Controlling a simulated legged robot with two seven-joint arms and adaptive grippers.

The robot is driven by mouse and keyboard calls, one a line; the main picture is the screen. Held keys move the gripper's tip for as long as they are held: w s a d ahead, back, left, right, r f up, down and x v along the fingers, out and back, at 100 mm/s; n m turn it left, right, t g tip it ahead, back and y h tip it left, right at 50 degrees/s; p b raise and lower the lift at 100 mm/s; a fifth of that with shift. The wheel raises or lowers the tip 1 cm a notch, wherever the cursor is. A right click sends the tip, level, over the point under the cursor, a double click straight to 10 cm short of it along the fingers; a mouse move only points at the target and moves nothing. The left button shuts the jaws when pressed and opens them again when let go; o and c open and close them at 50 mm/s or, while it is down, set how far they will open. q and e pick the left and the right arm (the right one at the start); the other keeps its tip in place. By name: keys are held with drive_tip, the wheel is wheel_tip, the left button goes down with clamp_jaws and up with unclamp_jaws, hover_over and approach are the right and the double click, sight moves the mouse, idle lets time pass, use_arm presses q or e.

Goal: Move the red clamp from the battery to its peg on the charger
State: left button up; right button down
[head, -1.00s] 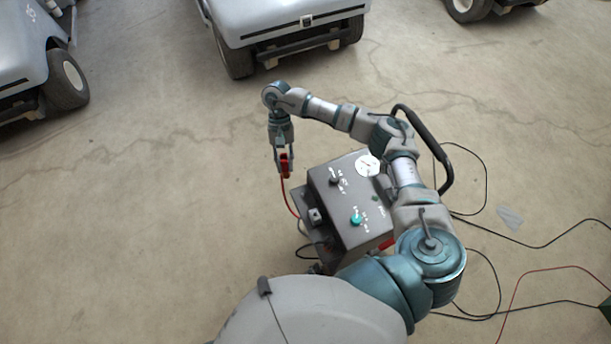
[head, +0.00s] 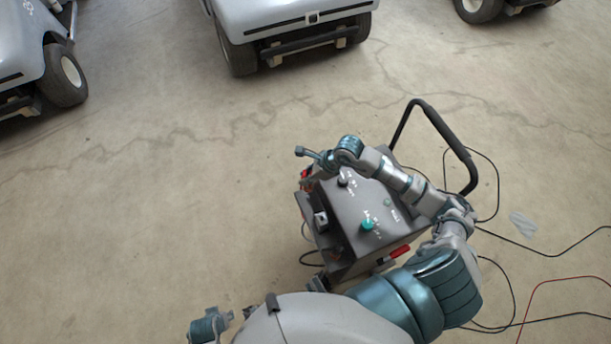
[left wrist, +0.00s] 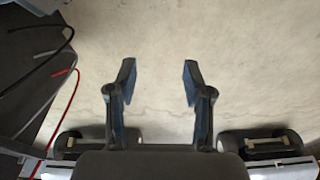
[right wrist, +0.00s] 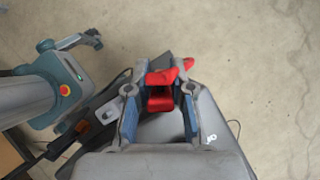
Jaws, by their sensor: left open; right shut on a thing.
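The red clamp (right wrist: 160,98) is between the fingers of my right gripper (right wrist: 159,104), which is shut on it. In the head view a bit of the clamp's red (head: 305,173) shows at the charger's far left corner, mostly behind my right wrist. The grey charger (head: 345,222) stands under my right arm, with a teal knob, a dark knob and a black handle. I cannot make out the peg or whether the clamp touches the charger. My left gripper (left wrist: 157,80) is open and empty in the left wrist view. No battery is identifiable.
A red and black part (head: 398,252) shows at the charger's right side. Black and red cables (head: 540,246) lie on the floor to the right. Pale carts (head: 290,22) stand along the back. The floor left of the charger is clear.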

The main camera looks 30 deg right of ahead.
use_arm(q)
drive_tip(key=shift+d+r, duration=0.25)
drive_tip(key=shift+d, duration=0.1)
use_arm(e)
drive_tip(key=shift+d+f, duration=0.1)
drive_tip(key=shift+d, duration=0.3)
drive_tip(key=shift+a, duration=0.1)
drive_tip(key=shift+a+f+b, duration=0.2)
drive_tip(key=shift+f+b, duration=0.2)
drive_tip(key=shift+b, duration=0.05)
drive_tip(key=shift+f+b, duration=0.65)
drive_tip(key=shift+f, duration=0.3)
drive_tip(key=shift+d+f, duration=0.1)
drive_tip(key=shift+f, duration=0.15)
drive_tip(key=shift+f+b, duration=0.7)
drive_tip(key=shift+f, duration=0.1)
use_arm(q)
drive_tip(key=w+r+t, duration=0.2)
drive_tip(key=w+r, duration=0.1)
drive_tip(key=r, duration=0.5)
drive_tip(key=shift+w+d+t+h+b, duration=0.3)
drive_tip(key=shift+d+t, duration=0.1)
use_arm(e)
drive_tip(key=shift+f, duration=0.4)
use_arm(q)
drive_tip(key=shift+w+r, duration=0.1)
drive_tip(key=shift+r, duration=0.05)
